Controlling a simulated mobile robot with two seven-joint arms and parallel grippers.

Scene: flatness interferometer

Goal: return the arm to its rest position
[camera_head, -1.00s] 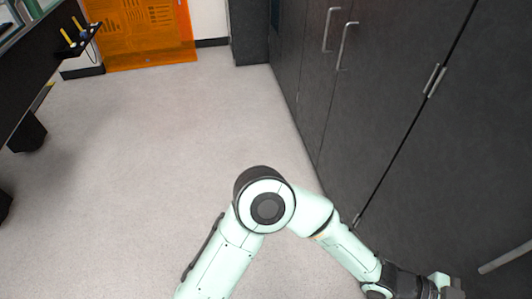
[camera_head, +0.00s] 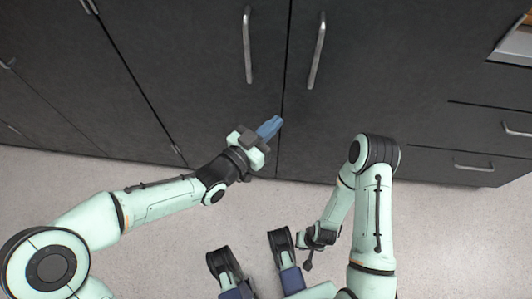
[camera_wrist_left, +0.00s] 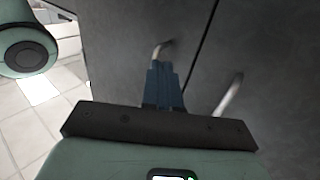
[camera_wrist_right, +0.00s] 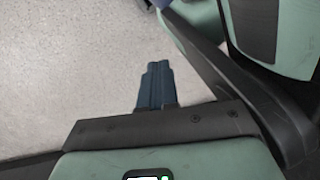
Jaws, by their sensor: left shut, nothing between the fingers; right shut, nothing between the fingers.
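My left gripper (camera_head: 270,127) has its blue fingers together, with nothing between them. It is in front of the dark cabinet doors, below the handles in the head view. In the left wrist view its shut fingers (camera_wrist_left: 161,82) point towards the doors; one handle shows just beyond the tips. Whether they touch the door I cannot tell. My right arm (camera_head: 372,220) is folded at the lower right of the head view, where its fingers are hard to make out. In the right wrist view the right gripper (camera_wrist_right: 155,82) is shut and empty above the pale floor.
Dark cabinet doors (camera_head: 200,60) fill the top of the head view, with two upright handles, left (camera_head: 248,45) and right (camera_head: 317,50). Drawers (camera_head: 470,140) are at the right. Pale floor (camera_head: 150,170) is clear below the cabinets.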

